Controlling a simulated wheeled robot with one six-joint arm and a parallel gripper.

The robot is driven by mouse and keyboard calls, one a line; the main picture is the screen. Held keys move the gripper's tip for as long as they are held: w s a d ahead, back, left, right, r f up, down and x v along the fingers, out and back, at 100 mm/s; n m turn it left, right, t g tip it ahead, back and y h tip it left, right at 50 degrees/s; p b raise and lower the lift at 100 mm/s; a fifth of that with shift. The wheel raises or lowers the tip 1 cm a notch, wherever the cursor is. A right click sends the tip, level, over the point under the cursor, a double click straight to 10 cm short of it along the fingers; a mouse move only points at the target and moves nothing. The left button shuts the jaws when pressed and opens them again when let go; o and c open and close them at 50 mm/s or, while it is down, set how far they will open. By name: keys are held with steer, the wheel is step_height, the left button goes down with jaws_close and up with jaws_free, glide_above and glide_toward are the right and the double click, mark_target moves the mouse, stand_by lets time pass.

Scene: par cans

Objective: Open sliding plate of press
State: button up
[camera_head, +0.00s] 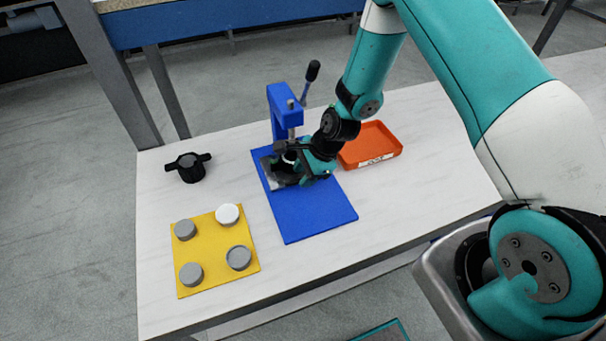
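A blue lever press (275,99) with a black-knobbed lever stands at the back of a blue base plate (308,214) on the white table. The press's sliding plate (268,174) looks like the grey metal piece low under the press column; only part of it shows. My gripper (284,164) is at the press, reaching in from the right, its dark fingers at or just above the sliding plate. I cannot tell whether the fingers touch it or how far apart they are. The gripper and wrist hide part of the press.
An orange tray (371,158) stands right of the press, close to my wrist. A black two-handled part (188,167) stands left. A yellow board (213,266) with several round caps lies front left. The table's front right is clear.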

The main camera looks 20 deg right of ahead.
steer(key=shift+a+f, duration=0.25)
steer(key=shift+f, duration=0.25)
jaws_close()
